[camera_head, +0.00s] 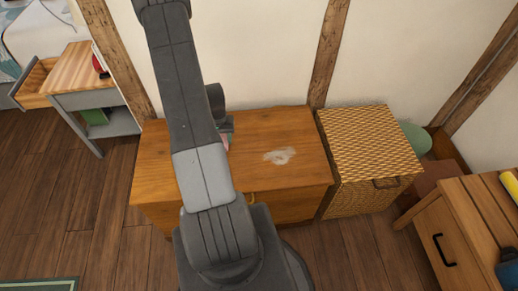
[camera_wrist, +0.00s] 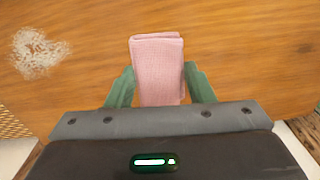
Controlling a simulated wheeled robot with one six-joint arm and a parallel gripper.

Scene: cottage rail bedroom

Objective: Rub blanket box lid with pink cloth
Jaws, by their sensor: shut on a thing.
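The blanket box lid (camera_head: 300,125) is a flat orange-brown wooden top against the wall. A whitish smudge (camera_head: 280,155) marks it right of my arm, and the smudge also shows at the left of the wrist view (camera_wrist: 36,52). The pink cloth (camera_wrist: 158,68) is folded and held between the green fingers of my gripper (camera_wrist: 160,88). In the head view only a sliver of pink shows beside my arm, which hides most of my gripper. The cloth is over the lid, to one side of the smudge; I cannot tell whether it touches the wood.
A woven wicker hamper (camera_head: 367,150) stands close to the box's right end. A wooden cabinet (camera_head: 470,225) with a black handle is at the lower right. A small grey side table (camera_head: 95,80) with an open drawer (camera_head: 38,82) is at the left. Bare floor (camera_head: 90,215) lies front left.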

